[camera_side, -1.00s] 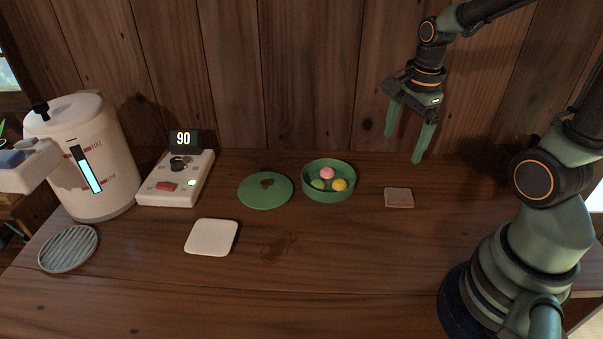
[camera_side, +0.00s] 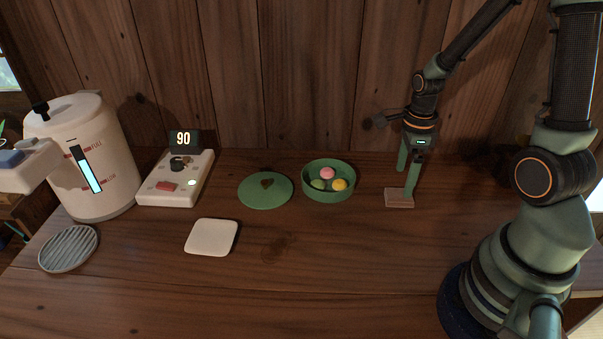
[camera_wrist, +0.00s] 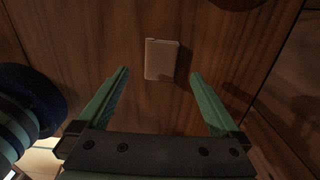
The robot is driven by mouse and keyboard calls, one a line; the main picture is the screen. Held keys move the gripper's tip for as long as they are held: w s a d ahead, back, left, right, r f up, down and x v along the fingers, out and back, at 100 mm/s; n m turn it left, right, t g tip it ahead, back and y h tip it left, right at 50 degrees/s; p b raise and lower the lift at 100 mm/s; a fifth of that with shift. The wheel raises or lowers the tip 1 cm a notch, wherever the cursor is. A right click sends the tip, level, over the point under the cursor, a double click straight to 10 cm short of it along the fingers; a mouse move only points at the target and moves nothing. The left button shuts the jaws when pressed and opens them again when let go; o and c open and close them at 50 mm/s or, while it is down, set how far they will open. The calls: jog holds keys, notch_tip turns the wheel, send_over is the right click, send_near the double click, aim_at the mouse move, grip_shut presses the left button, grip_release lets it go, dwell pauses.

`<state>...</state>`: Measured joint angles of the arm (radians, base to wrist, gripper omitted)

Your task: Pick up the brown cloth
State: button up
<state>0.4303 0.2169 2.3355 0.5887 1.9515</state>
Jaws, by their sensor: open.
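The brown cloth (camera_side: 398,200) is a small folded square lying flat on the wooden table, right of the green bowl. In the wrist view the cloth (camera_wrist: 161,60) lies ahead of the fingertips, roughly between their lines. My gripper (camera_side: 406,182) points down with its green fingers close over the cloth, and one fingertip overlaps it in the side view. In the wrist view my gripper (camera_wrist: 159,75) is open, with nothing between its fingers. I cannot tell whether a fingertip touches the cloth.
The green bowl (camera_side: 329,195) with colored balls and the green lid (camera_side: 265,192) are to the left. A white square pad (camera_side: 211,238), control box (camera_side: 176,180), kettle (camera_side: 92,160) and grey ribbed coaster (camera_side: 68,249) stand farther left. The front table is clear.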

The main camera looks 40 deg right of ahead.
aim_at(400, 194)
jog(key=shift+d+f, duration=0.1)
jog(key=shift+f, duration=2.45)
jog(key=c, duration=1.4)
jog(key=shift+r, duration=0.1)
notch_tip(400, 194, up, 20)
jog(key=shift+f, duration=0.1)
